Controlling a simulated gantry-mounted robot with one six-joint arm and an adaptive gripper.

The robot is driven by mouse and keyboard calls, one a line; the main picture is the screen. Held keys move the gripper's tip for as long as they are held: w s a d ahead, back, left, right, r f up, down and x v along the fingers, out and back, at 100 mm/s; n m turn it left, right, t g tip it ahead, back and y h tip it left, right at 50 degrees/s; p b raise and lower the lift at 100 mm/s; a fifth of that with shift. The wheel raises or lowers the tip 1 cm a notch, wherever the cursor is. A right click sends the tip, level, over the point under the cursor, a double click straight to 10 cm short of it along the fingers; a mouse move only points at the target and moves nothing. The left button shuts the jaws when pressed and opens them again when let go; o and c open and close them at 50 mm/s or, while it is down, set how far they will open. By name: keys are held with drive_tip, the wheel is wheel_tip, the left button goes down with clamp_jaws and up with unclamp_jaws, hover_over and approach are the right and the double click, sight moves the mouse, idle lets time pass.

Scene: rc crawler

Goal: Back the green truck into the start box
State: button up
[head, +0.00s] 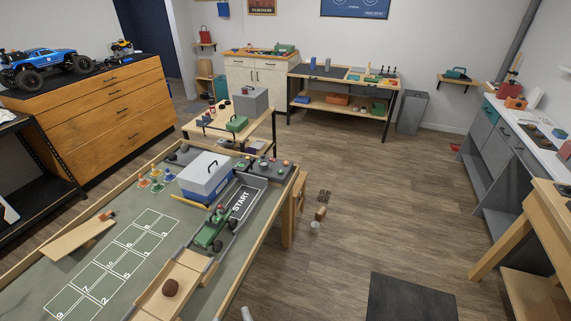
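The green truck (212,232) stands on its dark wheels in a grey-railed lane on the large green-topped table. The start box (241,205) is a dark rectangle with a white outline and the word START, just beyond the truck up the lane. The truck's far end is close to the near edge of the box; I cannot tell if its wheels cross the line. Most of the box looks empty. My gripper is not in view.
A wooden ramp (187,271) with a brown ball-like lump (170,287) lies on the near side of the truck. A white and blue cooler-like box (205,176) stands left of the start box. Small coloured cones (157,186) and a numbered grid (112,262) lie farther left.

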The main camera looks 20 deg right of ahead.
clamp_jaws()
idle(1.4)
